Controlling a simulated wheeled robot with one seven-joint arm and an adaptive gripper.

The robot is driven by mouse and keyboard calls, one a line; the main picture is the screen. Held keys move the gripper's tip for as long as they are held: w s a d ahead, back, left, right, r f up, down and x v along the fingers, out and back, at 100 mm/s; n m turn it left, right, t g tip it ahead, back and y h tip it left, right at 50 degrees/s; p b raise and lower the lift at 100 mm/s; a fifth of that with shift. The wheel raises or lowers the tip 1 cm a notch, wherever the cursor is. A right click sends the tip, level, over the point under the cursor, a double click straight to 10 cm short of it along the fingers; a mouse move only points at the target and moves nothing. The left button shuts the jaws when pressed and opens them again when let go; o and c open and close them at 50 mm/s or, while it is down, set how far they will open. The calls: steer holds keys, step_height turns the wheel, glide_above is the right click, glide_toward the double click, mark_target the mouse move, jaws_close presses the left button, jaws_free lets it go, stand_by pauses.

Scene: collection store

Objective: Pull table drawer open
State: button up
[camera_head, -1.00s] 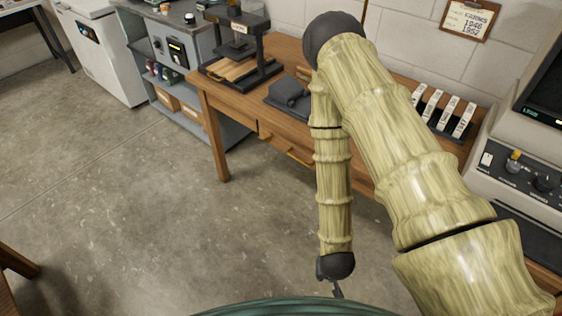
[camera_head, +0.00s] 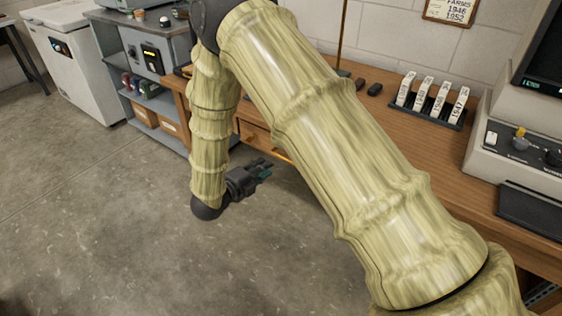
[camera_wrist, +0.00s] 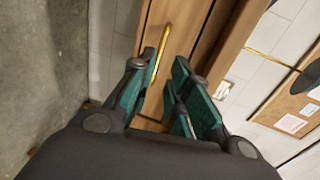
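The wooden table (camera_head: 390,125) stands against the wall, partly hidden behind my arm. Its drawer front (camera_head: 254,136) is under the tabletop and looks shut. A brass bar handle (camera_head: 282,156) shows on it, partly hidden by my arm. My gripper (camera_head: 266,168) is in front of the drawer, with its fingers pointing toward it. In the wrist view my gripper (camera_wrist: 166,66) is open, with its green-padded fingers apart. The brass handle (camera_wrist: 160,50) appears ahead, close to the left fingertip. I cannot tell whether they touch.
On the tabletop are a rack of labelled cards (camera_head: 432,102) and a grey machine (camera_head: 520,130) at the right. A grey shelf unit (camera_head: 150,75) and white freezer (camera_head: 70,60) stand at the left. The concrete floor (camera_head: 100,220) in front is clear.

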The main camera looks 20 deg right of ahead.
steer(key=x, duration=1)
steer(key=shift+w+d+b, duration=0.15)
steer(key=shift+d+b, duration=0.1)
steer(key=shift+b, duration=0.05)
jaws_close()
